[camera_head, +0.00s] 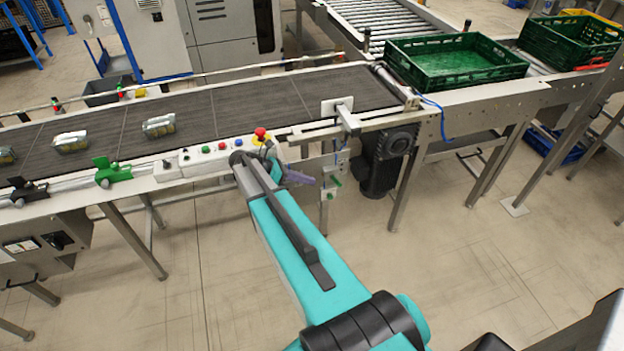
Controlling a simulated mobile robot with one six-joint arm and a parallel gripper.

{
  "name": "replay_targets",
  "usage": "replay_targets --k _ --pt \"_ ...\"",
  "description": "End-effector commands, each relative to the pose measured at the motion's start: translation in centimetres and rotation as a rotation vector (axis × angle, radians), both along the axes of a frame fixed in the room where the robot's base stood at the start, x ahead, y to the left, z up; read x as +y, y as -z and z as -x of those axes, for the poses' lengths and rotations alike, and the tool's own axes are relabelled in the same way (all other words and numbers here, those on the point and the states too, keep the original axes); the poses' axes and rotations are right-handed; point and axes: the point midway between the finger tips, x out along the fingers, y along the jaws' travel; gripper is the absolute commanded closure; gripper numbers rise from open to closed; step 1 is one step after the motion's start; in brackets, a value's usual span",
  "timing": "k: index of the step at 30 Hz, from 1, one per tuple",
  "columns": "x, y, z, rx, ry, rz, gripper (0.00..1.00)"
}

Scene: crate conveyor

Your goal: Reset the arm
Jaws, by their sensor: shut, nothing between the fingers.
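My teal arm (303,250) reaches from the bottom of the view up toward the front edge of the conveyor. Its far joint (240,160) overlaps the view of the control strip; I cannot tell if they touch. I cannot make out my gripper; the end of the arm is hidden behind the arm's own links. A small purple part (298,178) shows just right of the far joint, and I cannot tell what it belongs to.
The dark conveyor belt (225,110) carries several clear packs (159,125) at left. A control strip (205,155) with a red button (260,133) lines its front. An empty-looking green crate (455,62) stands right, another (570,40) beyond. The floor (480,260) at right is clear.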

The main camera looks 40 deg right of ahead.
Motion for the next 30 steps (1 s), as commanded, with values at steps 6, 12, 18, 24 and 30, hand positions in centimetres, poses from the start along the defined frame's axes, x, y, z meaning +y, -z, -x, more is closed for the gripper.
replay_targets --k 6,12,18,24,30 --pt "0.0 0.0 0.0 -0.001 0.000 0.000 1.00" --pt "0.0 0.0 0.0 0.000 0.001 0.001 1.00" --pt "0.0 0.0 0.0 0.000 0.001 0.001 1.00" --pt "0.3 0.6 0.3 -0.010 0.005 -0.003 1.00" --pt "2.4 3.8 1.6 -0.069 0.033 -0.023 1.00"
